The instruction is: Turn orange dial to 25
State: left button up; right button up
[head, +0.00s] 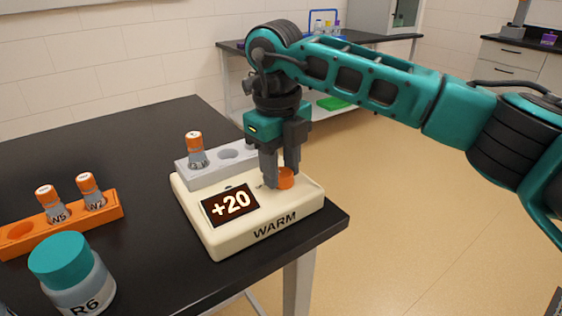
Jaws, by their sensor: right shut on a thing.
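The orange dial (286,180) sits on the top right of a cream box marked WARM (240,238), near the corner of the black table. The box's dark display (231,203) reads +20. My right gripper (281,180) comes down from above and is shut on the orange dial. Its fingers hide part of the dial. My left gripper is not in view.
A grey rack (210,174) with one orange-capped vial (196,149) is at the back of the box. An orange rack (112,212) holding two vials and a teal-lidded jar marked R6 (70,275) stand at the left. The black table (130,140) is clear behind them.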

jog(key=shift+m, duration=1.7)
jog(key=o, duration=1.1)
jog(key=shift+c, duration=0.2)
notch_tip(320, 180, up, 13)
jog(key=p, duration=0.2)
jog(key=shift+a+p, duration=0.3)
jog(key=shift+p, duration=0.05)
jog(key=shift+s, duration=0.1)
